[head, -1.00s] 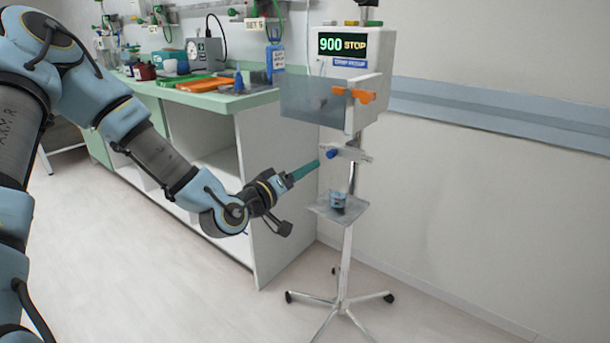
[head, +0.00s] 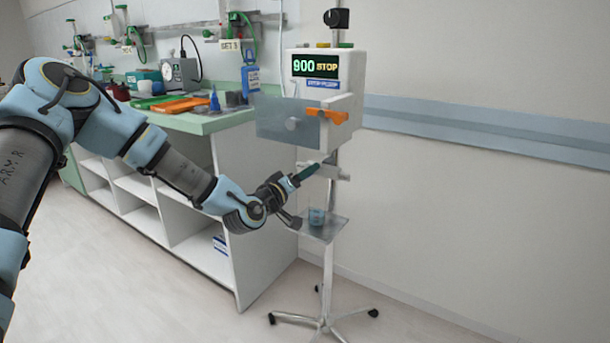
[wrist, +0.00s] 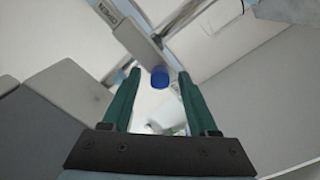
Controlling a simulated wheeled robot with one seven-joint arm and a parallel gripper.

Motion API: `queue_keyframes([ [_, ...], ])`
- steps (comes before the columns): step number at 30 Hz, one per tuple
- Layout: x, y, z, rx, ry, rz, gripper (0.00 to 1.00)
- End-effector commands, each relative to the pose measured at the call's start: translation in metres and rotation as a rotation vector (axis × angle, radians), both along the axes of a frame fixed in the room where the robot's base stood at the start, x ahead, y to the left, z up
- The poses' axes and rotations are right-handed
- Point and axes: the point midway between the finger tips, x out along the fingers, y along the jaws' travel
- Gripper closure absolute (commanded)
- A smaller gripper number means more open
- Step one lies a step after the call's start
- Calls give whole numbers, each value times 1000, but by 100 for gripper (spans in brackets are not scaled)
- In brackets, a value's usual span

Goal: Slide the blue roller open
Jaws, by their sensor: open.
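The blue roller (wrist: 160,77) shows in the wrist view, at the end of a pale grey bar (wrist: 140,40) with a label reading "OPEN". My gripper (wrist: 159,73) is open, with its two green fingertips to the left and right of the roller in that view. I cannot tell whether the roller is between the fingers or just beyond their tips. In the head view my gripper (head: 318,167) is at the pale clamp (head: 338,174) on the pole, below the pump, and the roller is hidden there.
The white pump (head: 340,105) reads "900 STOP". It has a grey see-through door (head: 275,120) and an orange latch (head: 335,116) just above my gripper. A small tray (head: 340,230) with a blue cup (head: 317,216) is below. A green-topped counter (head: 225,122) stands to the left.

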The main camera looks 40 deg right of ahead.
Motion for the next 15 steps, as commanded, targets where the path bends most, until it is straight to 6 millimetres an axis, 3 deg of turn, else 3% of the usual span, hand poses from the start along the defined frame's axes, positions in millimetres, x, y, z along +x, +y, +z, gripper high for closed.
queue_keyframes([
  [5,0,0,0,0,0,0,41],
  [15,0,0,0,0,0,0,80],
])
